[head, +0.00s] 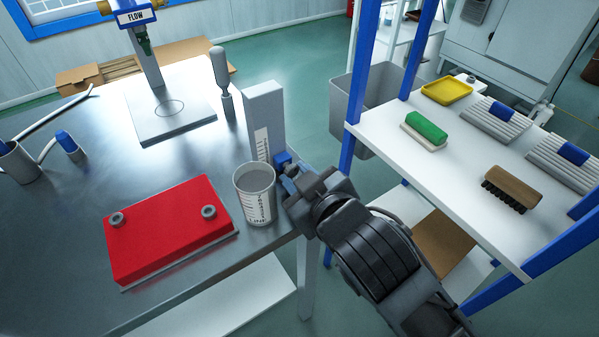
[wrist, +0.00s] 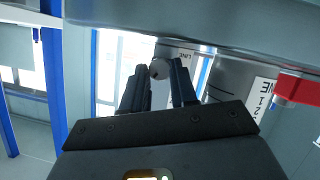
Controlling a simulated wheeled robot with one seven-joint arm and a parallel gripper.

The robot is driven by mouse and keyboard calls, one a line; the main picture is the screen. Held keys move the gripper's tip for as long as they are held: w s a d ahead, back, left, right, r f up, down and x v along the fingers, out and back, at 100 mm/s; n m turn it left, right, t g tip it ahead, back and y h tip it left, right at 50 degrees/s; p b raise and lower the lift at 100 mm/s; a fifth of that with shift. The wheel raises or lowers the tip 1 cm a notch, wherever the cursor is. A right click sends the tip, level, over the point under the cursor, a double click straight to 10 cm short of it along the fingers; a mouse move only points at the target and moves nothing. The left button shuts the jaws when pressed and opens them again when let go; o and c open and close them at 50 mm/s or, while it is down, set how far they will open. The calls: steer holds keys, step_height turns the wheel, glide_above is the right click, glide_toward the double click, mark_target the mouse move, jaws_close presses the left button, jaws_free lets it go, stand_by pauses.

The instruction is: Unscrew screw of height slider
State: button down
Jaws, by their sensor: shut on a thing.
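The height slider is a tall grey column (head: 264,118) with a white scale strip, standing at the right edge of the metal table, with a blue slider block (head: 282,159) low on it. My gripper (head: 291,178) reaches in from the lower right and its tips are at the blue block. In the wrist view a small rounded grey screw (wrist: 158,70) sits between the two dark fingertips (wrist: 158,82), which are shut on it. In the head view the screw is mostly hidden by the gripper. How far it is turned cannot be told.
A grey measuring cup (head: 255,195) stands close left of my gripper. A red panel (head: 165,228) with two round knobs lies further left. A white shelf (head: 460,160) with blue posts, holding brushes and a yellow tray (head: 446,91), stands close on the right.

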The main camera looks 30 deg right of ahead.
steer(key=shift+a+f+n+h, duration=0.1)
steer(key=shift+a+n+h, duration=0.1)
steer(key=shift+n+h, duration=0.8)
steer(key=shift+n+t, duration=0.3)
steer(key=shift+n, duration=0.1)
steer(key=c, duration=0.9)
jaws_free()
steer(key=shift+f, duration=0.1)
steer(key=shift+y, duration=0.3)
